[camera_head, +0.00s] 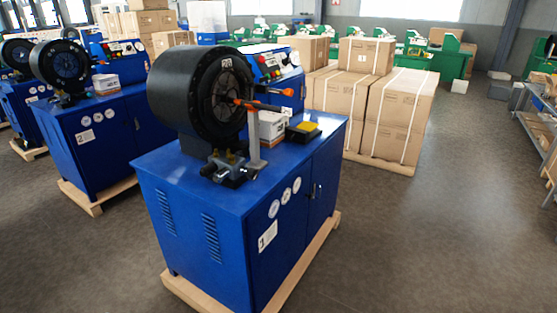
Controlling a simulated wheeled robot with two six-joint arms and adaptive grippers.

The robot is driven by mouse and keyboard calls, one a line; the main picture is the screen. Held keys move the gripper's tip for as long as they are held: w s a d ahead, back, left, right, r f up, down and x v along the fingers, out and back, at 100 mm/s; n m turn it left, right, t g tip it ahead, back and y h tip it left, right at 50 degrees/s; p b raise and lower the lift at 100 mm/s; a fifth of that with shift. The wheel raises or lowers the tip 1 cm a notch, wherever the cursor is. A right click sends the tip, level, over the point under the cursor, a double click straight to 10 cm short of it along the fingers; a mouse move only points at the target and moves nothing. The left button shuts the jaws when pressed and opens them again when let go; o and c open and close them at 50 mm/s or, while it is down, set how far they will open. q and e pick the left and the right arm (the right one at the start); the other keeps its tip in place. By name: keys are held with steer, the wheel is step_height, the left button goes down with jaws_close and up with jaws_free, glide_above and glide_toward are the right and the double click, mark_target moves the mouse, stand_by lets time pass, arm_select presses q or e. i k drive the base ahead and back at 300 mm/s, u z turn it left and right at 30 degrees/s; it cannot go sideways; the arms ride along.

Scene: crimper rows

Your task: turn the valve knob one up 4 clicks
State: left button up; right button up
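A blue crimping machine, its cabinet (205,230) marked with a "1" plate (267,237), stands in the middle. On top is a large black round crimping head (190,90). A small dark valve block (232,171) with brassy parts sits at the near edge of the cabinet top. A grey upright lever (254,140) rises beside it, and an orange-tipped bar crosses near its top. The valve knob is too small to single out, so its setting cannot be read. A blue control panel (275,65) with coloured buttons and gauges stands behind. Neither of my grippers shows.
A yellow and black pedal (306,127) and a white box (272,124) sit on the cabinet top. A wooden pallet (325,240) juts out below. Similar machine "2" (85,140) stands left. Strapped cartons (400,105) stand behind right. The floor (440,230) at right is clear.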

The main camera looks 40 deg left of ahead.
mark_target(252, 173)
steer(key=i, duration=3.1)
steer(key=u, duration=2.6)
